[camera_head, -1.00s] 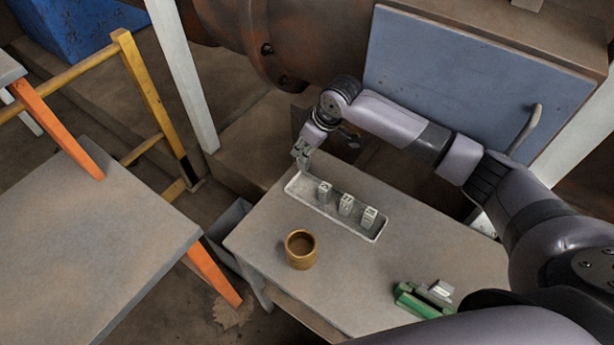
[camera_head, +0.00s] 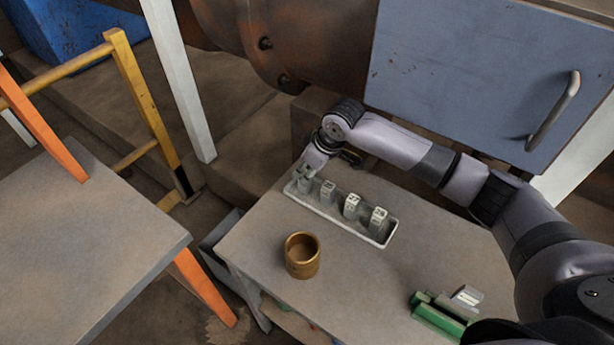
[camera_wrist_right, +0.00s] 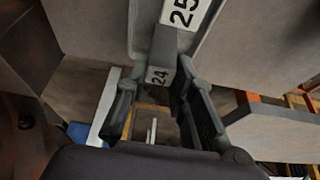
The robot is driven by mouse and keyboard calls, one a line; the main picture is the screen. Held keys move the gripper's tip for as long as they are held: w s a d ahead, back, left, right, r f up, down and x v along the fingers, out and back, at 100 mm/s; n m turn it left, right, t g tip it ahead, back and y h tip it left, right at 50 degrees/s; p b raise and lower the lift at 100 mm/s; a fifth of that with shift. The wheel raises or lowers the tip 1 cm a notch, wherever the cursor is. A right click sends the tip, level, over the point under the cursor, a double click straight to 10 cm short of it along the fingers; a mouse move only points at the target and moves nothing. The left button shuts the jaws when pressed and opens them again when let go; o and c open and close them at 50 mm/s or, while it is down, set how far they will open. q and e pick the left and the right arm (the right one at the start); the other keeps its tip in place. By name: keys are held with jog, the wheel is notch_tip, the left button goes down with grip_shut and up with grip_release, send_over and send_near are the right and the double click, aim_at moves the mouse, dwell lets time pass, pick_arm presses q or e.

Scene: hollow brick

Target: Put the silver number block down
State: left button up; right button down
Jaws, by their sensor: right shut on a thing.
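My right gripper (camera_head: 308,173) is at the far left end of a long pale tray (camera_head: 343,223) on the grey table. It is shut on a silver number block (camera_wrist_right: 160,74) marked 24, seen between the fingers in the right wrist view. The held block is low, at the tray's left end; whether it touches the tray floor I cannot tell. Three more number blocks stand upright in a row in the tray: the nearest to the gripper (camera_head: 328,190), a middle one (camera_head: 351,206) and the rightmost (camera_head: 378,220). A block marked 25 (camera_wrist_right: 182,14) shows beyond the held one. My left gripper is out of view.
A brass-coloured cup (camera_head: 302,256) stands on the table in front of the tray. A green object (camera_head: 437,315) with a silver piece (camera_head: 467,296) lies at the right front. A blue-grey panel with a handle (camera_head: 553,112) is behind my arm. Another grey table (camera_head: 90,245) is at left.

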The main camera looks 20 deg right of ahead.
jog(key=shift+r, duration=0.1)
jog(key=shift+s, duration=0.1)
jog(key=c, duration=1.4)
grip_release()
jog(key=shift+f, duration=0.2)
jog(key=shift+o, duration=0.2)
jog(key=shift+r, duration=0.1)
jog(key=shift+r+p, duration=0.25)
jog(key=shift+p, duration=0.05)
jog(key=p+v, duration=1.1)
jog(key=p, duration=0.2)
jog(key=shift+s+r, duration=0.15)
jog(key=shift+r, duration=0.15)
